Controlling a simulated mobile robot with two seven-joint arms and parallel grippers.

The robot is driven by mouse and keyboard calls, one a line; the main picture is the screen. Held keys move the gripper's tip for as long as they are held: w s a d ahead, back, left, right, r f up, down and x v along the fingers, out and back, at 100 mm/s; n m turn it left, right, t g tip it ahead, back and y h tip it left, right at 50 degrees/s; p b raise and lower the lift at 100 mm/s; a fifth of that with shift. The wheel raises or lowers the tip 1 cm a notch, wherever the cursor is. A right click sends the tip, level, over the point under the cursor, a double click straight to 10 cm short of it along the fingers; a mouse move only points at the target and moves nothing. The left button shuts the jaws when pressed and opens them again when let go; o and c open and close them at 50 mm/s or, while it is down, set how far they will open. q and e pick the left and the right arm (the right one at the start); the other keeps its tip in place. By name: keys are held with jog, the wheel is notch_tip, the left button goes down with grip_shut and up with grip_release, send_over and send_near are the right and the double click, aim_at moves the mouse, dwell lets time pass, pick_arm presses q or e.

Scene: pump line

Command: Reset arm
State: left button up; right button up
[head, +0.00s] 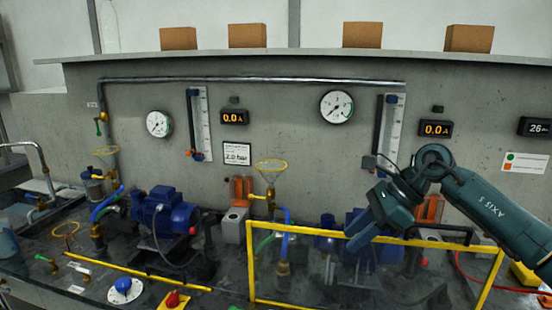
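My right arm comes in from the right edge, and my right gripper (368,226) hangs in front of the right-hand blue pump, above a yellow-framed clear guard (378,239). Its fingers point down and to the left. I see nothing held between them, but I cannot tell how far apart they are. The right-hand blue pump (327,238) is partly hidden behind the gripper and the guard. My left gripper and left arm are not in view.
A blue pump (165,212) stands left of centre, among pipes with yellow handwheels (270,166). A red knob (173,299) and a blue-and-white dial (123,287) are at the front. Gauges (336,106) and displays hang on the grey wall. Several brown boxes (247,36) sit on the ledge above.

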jog(key=s+a+f+m+y, duration=0.2)
jog(key=s+a+m+y, duration=0.25)
jog(key=a, duration=0.25)
jog(key=s+a+f+m+y, duration=0.3)
jog(key=a+m+y, duration=0.1)
jog(key=a+y, duration=0.25)
jog(key=s+d+f+m+t+h, duration=0.35)
jog(key=f+m+t, duration=0.2)
jog(key=m, duration=0.65)
jog(key=s+d+f+m+t+h, duration=0.25)
jog(key=f+m+t+h, duration=0.35)
jog(key=m, duration=0.6)
jog(key=s+d+f+m+t+h, duration=0.2)
jog(key=d+f+m+t+h, duration=0.15)
jog(key=f+m, duration=0.65)
jog(key=s+d+f+m+g+h, duration=0.2)
jog(key=s+f+m+g, duration=0.3)
jog(key=s, duration=0.4)
jog(key=shift+s+d+f+m+h, duration=0.15)
jog(key=shift+s+f+m+h, duration=0.25)
jog(key=shift+m, duration=0.65)
jog(key=shift+w, duration=0.15)
